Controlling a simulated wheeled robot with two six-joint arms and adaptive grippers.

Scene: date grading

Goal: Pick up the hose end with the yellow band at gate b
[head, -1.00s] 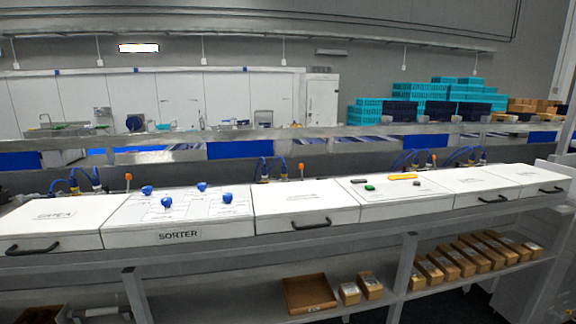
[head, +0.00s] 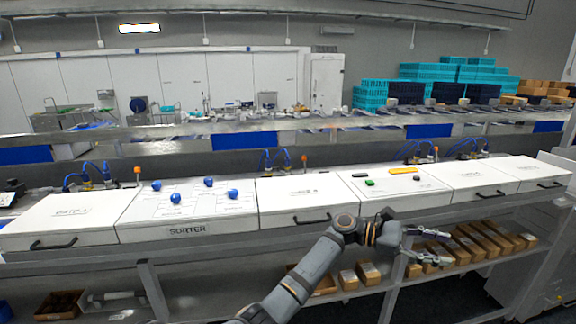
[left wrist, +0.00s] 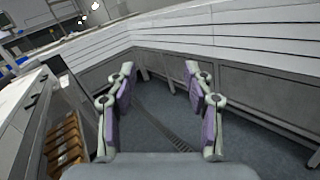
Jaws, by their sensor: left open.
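Blue hoses show in loops behind the row of white boxes in the head view: one group (head: 88,174) at the left, one group (head: 275,158) in the middle, and more (head: 415,152) at the right. They are too small for me to tell which hose end has a yellow band. Only the far-left label is fairly legible, as GATE A; I cannot make out which box is gate b. My left gripper (head: 440,247) is open and empty in front of the counter, below its top edge. Its spread fingers (left wrist: 159,72) show nothing between them in the left wrist view. My right gripper is not in view.
The sorter panel (head: 145,232) has several blue knobs. Another panel (head: 400,203) carries green and yellow-orange parts. Black handles stick out from box fronts. Cardboard boxes (head: 368,274) stand on the shelf below. Open floor (left wrist: 160,120) lies beyond the fingers in the left wrist view.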

